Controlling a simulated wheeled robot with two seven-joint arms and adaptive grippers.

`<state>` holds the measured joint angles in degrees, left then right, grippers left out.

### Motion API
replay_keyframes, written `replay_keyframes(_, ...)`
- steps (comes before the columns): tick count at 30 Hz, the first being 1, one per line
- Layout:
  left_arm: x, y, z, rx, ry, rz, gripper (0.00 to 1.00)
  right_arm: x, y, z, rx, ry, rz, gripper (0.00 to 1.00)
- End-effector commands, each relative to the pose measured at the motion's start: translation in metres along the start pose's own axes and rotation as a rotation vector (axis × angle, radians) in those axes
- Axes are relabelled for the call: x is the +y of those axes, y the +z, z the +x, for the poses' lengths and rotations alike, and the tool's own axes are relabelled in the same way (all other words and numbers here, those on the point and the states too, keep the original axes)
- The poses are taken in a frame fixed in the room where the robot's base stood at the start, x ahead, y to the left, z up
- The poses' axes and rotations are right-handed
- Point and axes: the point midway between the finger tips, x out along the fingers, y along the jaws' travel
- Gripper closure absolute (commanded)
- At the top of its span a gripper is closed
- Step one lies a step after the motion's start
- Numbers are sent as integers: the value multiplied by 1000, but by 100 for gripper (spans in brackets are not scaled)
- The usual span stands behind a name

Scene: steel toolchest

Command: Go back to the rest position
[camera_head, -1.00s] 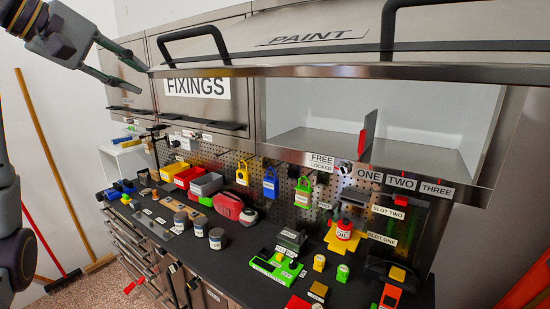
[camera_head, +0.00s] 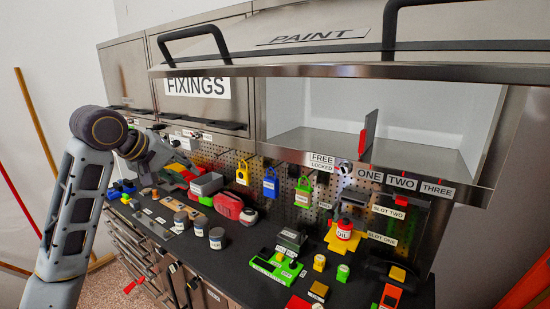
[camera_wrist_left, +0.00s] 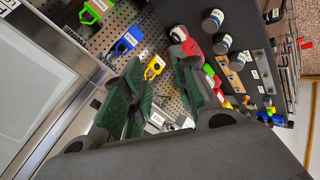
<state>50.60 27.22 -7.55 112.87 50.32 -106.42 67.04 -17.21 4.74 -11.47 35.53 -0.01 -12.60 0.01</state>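My left gripper (camera_head: 184,157) is in the head view at the left, its arm rising from the bottom left and bending over toward the toolchest. It is in front of the pegboard and bins, overlapping the red and yellow bins in the picture. In the left wrist view, its two green-padded fingers (camera_wrist_left: 160,88) stand apart with nothing held between them. The yellow padlock (camera_wrist_left: 154,67) shows beyond the gap, apart from the fingers. My right gripper is in neither view.
The raised PAINT door (camera_head: 320,40) hangs over the open cabinet (camera_head: 310,110). Padlocks, including a blue one (camera_head: 270,182), hang on the pegboard.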

Motion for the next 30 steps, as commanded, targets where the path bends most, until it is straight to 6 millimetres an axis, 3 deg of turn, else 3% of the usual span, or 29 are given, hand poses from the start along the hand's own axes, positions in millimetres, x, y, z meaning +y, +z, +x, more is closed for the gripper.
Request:
replay_keyframes(3, -16, 14, 24, -12, -21, 35, 72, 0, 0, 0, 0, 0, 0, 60)
replay_keyframes(15, -71, 62, 85, -40, -86, 157, 72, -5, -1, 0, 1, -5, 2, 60)
replay_keyframes(30, -143, 131, 138, -87, -162, 307, 72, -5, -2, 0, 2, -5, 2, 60)
